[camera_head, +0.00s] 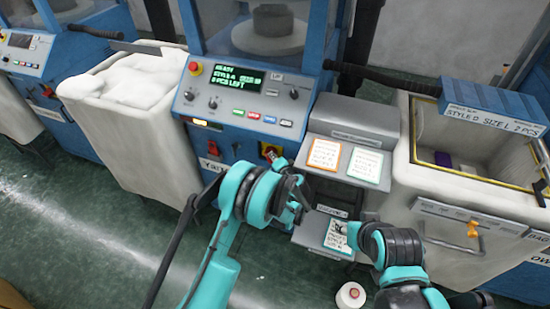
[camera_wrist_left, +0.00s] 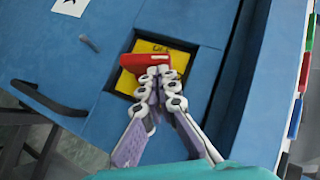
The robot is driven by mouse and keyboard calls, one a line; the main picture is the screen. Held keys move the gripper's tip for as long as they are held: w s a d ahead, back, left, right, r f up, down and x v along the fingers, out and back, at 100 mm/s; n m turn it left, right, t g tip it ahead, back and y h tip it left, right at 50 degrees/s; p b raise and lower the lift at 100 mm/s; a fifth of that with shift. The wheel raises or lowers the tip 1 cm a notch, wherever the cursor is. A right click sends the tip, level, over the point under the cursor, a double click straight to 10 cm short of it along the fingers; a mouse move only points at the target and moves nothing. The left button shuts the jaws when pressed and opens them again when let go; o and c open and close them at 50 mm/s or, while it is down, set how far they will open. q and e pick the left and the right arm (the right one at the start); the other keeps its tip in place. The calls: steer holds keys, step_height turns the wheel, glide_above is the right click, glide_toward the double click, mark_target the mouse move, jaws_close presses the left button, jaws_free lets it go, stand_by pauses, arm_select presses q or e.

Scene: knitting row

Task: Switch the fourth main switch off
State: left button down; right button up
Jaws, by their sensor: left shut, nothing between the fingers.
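A red switch handle (camera_wrist_left: 146,62) on a yellow plate (camera_wrist_left: 128,82) sits in a square recess of the blue machine front in the left wrist view. The handle lies crosswise there. The same switch's yellow plate (camera_head: 271,151) shows in the head view below the control panel. My left gripper (camera_wrist_left: 160,72) is shut and empty, its fingertips at the handle's lower edge. I cannot tell whether they touch it. In the head view the left gripper (camera_head: 273,160) partly hides the switch. My right gripper (camera_head: 352,234) is by a card on the lower shelf; its fingers are unclear.
The control panel (camera_head: 240,95) has a lit green display reading READY. A white bin (camera_head: 140,125) with pale material stands left, an open bin (camera_head: 420,165) right. Cards lie on a grey stand (camera_head: 350,120). A white-and-red round object (camera_head: 350,296) is on the green floor.

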arm_select(q)
steer(key=shift+a+r, duration=0.1)
steer(key=shift+a, duration=0.15)
stand_by(0.3)
steer(key=s+d, duration=0.3)
steer(key=s, duration=0.3)
steer(key=s+d+r, duration=0.1)
steer(key=s+d, duration=0.1)
steer(key=s, duration=0.5)
steer(key=shift+s+d, duration=0.3)
steer(key=shift+d, duration=0.1)
steer(key=shift+w+d+f+m+t+y+p, duration=0.2)
steer(key=shift+w+d+f+m+t+y, duration=0.3)
steer(key=shift+d+m, duration=0.2)
steer(key=shift+w+d+f+m+t+y+p, duration=0.2)
steer(key=shift+w+d+f+m+t+y, duration=0.3)
steer(key=shift+d, duration=0.2)
steer(key=shift+w+d+f+m+t+y+p, duration=0.2)
steer(key=shift+w+d+f+m+t+y, duration=0.2)
steer(key=shift+w+d+m+t, duration=0.25)
